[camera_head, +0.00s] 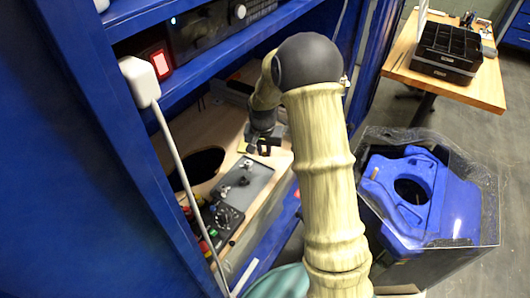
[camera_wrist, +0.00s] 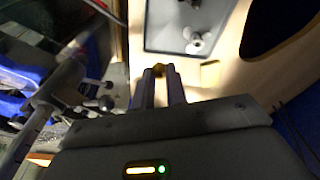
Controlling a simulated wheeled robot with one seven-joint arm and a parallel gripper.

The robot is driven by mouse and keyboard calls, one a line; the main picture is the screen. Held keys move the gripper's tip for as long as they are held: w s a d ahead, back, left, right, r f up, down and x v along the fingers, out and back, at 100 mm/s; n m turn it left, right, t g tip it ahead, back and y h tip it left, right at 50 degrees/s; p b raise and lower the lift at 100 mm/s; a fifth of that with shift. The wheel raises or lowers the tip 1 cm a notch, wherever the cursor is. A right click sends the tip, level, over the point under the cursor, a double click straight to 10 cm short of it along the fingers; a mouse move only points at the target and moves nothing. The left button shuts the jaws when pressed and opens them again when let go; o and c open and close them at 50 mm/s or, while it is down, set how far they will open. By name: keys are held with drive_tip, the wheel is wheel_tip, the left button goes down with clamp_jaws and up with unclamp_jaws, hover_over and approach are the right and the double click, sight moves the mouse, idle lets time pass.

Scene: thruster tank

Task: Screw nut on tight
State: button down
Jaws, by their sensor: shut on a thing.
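My gripper (camera_wrist: 160,86) points away from the wrist camera, its two fingers close together on a small brass-coloured piece, which looks like the nut (camera_wrist: 158,70). In the head view my gripper (camera_head: 263,148) hangs over the wooden bench, just beyond the far end of a grey plate (camera_head: 257,177). A small propeller (camera_wrist: 198,40) stands on this plate in the wrist view, ahead and a little right of the fingertips, apart from them. Small metal parts (camera_head: 244,180) show on the plate in the head view, too small to tell apart. The nut is not clear there.
A dark round opening (camera_head: 183,176) lies left of the plate. A black control box (camera_head: 222,218) with knobs stands nearer. A clear tank with a blue thruster body (camera_head: 440,205) stands at right.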

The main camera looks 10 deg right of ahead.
idle(0.3)
drive_tip(key=s+f+n, duration=0.2)
drive_tip(key=s+f, duration=0.1)
drive_tip(key=s+f+n, duration=0.2)
drive_tip(key=s+f, duration=0.1)
drive_tip(key=f, duration=0.1)
drive_tip(key=shift+s+d+n+y, duration=0.1)
drive_tip(key=shift+s+n+y, duration=0.2)
drive_tip(key=shift+y, duration=0.1)
drive_tip(key=shift+w, duration=0.1)
